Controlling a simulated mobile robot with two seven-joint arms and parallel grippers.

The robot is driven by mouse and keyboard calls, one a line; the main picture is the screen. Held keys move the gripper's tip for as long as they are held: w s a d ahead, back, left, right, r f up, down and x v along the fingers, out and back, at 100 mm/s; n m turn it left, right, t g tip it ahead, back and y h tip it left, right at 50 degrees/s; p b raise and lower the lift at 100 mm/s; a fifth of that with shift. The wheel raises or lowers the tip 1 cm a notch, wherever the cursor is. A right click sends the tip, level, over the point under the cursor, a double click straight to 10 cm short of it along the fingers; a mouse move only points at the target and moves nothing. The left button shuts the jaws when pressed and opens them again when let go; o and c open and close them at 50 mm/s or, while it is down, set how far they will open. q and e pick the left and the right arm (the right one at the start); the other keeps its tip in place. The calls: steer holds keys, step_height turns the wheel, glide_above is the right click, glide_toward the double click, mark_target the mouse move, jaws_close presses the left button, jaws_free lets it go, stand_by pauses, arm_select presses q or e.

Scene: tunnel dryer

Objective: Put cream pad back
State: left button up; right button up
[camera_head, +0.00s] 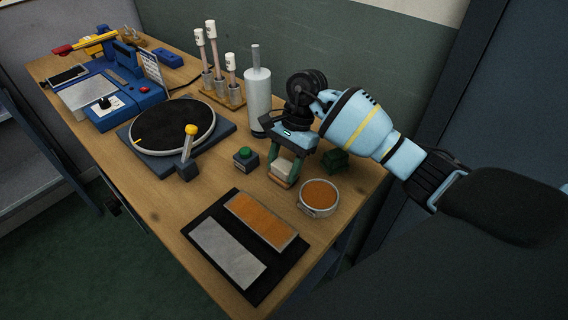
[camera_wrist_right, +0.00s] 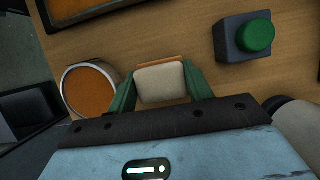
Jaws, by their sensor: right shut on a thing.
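A small cream pad (camera_head: 283,166) with an orange-brown edge is between the green fingers of my right gripper (camera_head: 285,172), low over the wooden bench. In the right wrist view the cream pad (camera_wrist_right: 162,83) sits between both fingertips of the right gripper (camera_wrist_right: 160,88), which is shut on it. I cannot tell whether the pad touches the bench. My left gripper is not in view.
A round tin of orange material (camera_head: 319,197) stands close right of the pad. A green button box (camera_head: 246,158) is to its left. A black mat (camera_head: 210,213) with an orange and a grey plate lies in front. A turntable (camera_head: 172,128) and white cylinder (camera_head: 257,96) stand behind.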

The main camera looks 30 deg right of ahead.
steer(key=shift+f, duration=0.15)
steer(key=o, duration=0.9)
steer(key=shift+o, duration=0.2)
steer(key=shift+r, duration=0.2)
steer(key=b+v, duration=0.1)
steer(key=v, duration=1.1)
